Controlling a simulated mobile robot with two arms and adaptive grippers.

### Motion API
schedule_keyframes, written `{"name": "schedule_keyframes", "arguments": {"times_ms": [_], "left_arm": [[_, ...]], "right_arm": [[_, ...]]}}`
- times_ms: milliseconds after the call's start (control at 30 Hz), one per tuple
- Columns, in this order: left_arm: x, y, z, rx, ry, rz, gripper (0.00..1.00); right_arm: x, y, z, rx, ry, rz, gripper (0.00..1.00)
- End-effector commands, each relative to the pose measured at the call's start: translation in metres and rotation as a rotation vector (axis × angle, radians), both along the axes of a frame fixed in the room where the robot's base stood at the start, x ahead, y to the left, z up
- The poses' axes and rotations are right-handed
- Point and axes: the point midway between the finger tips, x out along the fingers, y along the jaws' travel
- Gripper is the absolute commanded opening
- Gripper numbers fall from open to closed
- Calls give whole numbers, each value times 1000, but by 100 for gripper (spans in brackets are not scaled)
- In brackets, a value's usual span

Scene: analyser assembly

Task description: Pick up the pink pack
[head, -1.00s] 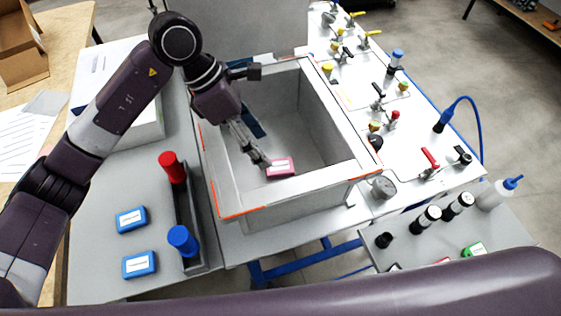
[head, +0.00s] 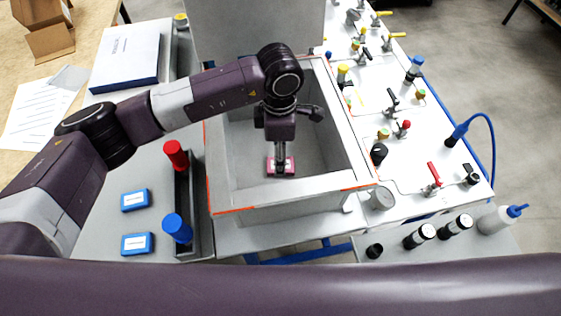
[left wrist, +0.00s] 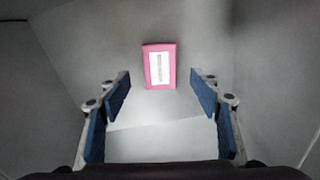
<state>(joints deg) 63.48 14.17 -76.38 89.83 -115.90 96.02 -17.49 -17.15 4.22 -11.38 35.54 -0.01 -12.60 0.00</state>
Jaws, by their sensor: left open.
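The pink pack (head: 270,166) lies on the floor of the grey open box (head: 222,187), near its front wall. In the left wrist view the pink pack (left wrist: 159,66), with a white label, lies flat ahead of the fingertips, roughly centred between them. My left gripper (head: 280,170) reaches down into the box above the pack and partly covers it in the head view. In the left wrist view its two blue-padded fingers (left wrist: 160,92) are spread apart with nothing between them. My right gripper is in neither view.
The box walls surround the left gripper closely. Left of the box stand a rack with a red bottle (head: 175,154) and a blue bottle (head: 177,228), and two blue packs (head: 135,200). A panel of valves (head: 400,128) lies to the right.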

Motion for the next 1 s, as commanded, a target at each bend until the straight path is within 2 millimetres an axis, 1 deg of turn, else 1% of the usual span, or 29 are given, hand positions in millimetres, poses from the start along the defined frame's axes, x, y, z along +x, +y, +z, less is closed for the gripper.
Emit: {"name": "schedule_keyframes", "arguments": {"times_ms": [33, 100, 233, 333, 500, 567, 900, 933, 1000], "left_arm": [[-2, 0, -5, 0, 6, 0, 58], [-2, 0, -16, 0, 5, -1, 58], [-1, -1, -32, -2, 3, -1, 58], [0, 0, -37, -1, 1, -1, 58], [0, -1, -38, -2, 1, -2, 58], [0, -1, -38, -2, 1, -2, 52], [0, -1, -37, -2, 1, -1, 15], [0, -1, -37, -2, 0, -2, 13], [0, -1, -37, -2, 0, -1, 13]], "right_arm": [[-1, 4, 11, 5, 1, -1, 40], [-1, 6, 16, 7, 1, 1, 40], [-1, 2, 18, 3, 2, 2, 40], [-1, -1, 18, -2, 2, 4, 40], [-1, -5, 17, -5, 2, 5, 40], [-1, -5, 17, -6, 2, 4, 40], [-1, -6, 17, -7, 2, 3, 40], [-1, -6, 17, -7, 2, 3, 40], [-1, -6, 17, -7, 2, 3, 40]]}}
